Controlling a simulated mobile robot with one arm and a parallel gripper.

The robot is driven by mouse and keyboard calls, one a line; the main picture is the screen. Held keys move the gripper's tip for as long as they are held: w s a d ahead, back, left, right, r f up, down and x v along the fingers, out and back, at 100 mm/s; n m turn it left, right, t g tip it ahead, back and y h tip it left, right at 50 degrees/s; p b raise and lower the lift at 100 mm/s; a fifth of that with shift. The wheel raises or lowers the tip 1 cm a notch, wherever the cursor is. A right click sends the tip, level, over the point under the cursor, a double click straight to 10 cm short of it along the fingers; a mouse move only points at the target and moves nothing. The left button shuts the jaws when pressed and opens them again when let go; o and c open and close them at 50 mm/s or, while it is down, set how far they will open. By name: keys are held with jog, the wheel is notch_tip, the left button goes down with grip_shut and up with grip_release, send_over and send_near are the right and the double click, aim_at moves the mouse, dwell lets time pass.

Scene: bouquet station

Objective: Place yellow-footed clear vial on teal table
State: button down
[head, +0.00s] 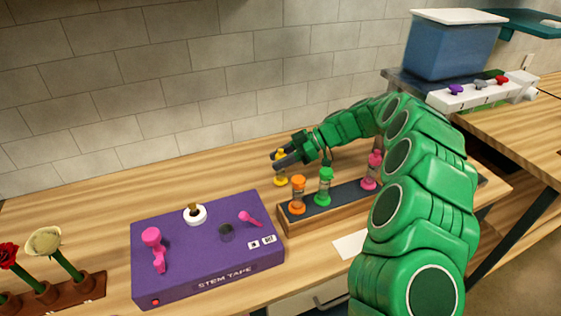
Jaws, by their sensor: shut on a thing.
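My gripper (283,161) reaches leftward over the wooden counter, behind the rack of vials. It is shut on the yellow-footed clear vial (281,180), which is upright with a yellow top and a yellow foot. The fingers hide part of the vial's middle. I cannot tell whether its foot touches the counter or hangs just above it. A teal table (533,22) shows in part at the far top right, behind the blue container.
A dark-topped wooden rack (283,219) holds orange, green and pink vials. The purple stem tape box (187,285) is left of it. Flowers (48,245) stand in a holder at lower left. A blue container (452,50) and white knob panel (480,92) are at upper right.

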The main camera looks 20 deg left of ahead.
jog(key=shift+f, duration=0.5)
jog(key=c, duration=0.7)
grip_release()
jog(key=shift+f, duration=0.1)
jog(key=shift+w+d+r, duration=0.25)
jog(key=shift+d+r, duration=0.05)
jog(key=shift+d, duration=0.05)
jog(key=shift+w+d+r, duration=0.15)
jog(key=shift+d+r, duration=0.1)
jog(key=shift+r, duration=1.05)
jog(key=shift+w+d+r, duration=0.2)
jog(key=shift+d+r, duration=0.05)
jog(key=shift+r, duration=1.1)
jog(key=shift+w+d+r, duration=0.15)
jog(key=shift+d+r, duration=0.1)
jog(key=shift+r, duration=1.05)
